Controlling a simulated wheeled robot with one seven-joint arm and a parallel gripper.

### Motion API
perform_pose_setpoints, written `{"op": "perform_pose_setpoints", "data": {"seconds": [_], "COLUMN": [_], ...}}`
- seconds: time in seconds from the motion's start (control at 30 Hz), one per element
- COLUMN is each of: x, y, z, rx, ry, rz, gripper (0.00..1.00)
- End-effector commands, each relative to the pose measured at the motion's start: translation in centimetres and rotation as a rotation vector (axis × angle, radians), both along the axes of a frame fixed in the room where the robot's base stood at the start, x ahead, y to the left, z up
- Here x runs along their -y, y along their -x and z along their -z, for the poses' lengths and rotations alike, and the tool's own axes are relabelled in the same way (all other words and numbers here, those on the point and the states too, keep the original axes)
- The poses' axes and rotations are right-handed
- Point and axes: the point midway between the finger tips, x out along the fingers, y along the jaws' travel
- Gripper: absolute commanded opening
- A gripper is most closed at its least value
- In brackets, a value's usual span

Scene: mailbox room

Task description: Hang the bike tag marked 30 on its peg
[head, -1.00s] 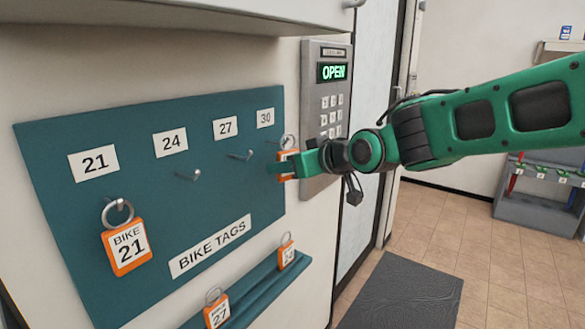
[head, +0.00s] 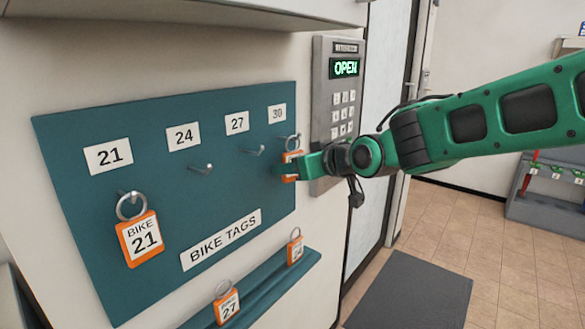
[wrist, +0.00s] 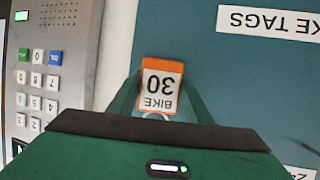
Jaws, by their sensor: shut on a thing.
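The bike tag marked 30 (wrist: 160,86) is orange with a white face. It shows upside down in the wrist view, between the two fingers of my gripper (wrist: 160,98). In the head view, my gripper (head: 291,167) is shut on this tag (head: 291,160) in front of the board's right edge. The tag's metal ring (head: 291,141) stands above it, just below the label 30 (head: 277,113). The peg under that label is mostly hidden by the ring, and I cannot tell whether the ring is around it.
The teal board (head: 150,285) has bare pegs under 24 (head: 204,168) and 27 (head: 254,151). Tag 21 (head: 139,239) hangs at left. Tag 27 (head: 227,306) and another tag (head: 296,250) rest on the ledge (head: 262,287). A keypad (head: 334,110) stands close right.

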Motion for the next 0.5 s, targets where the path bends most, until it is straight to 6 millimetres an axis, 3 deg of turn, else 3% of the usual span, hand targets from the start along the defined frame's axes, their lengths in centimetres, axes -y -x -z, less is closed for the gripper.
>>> {"op": "perform_pose_setpoints", "data": {"seconds": [0.27,0.3,0.37,0.4,0.5], "x": [0.05,0.06,0.06,0.06,-0.02], "y": [0.0,-0.01,-0.01,-0.01,0.04], "z": [0.04,0.04,0.04,0.04,0.04], "rx": [-0.001,-0.001,-0.001,-0.001,-0.001], "ry": [0.001,0.001,0.001,0.001,0.0], "rz": [0.001,0.001,0.001,0.001,-0.001], "gripper": [0.23,0.47,0.61,0.67,0.67]}}
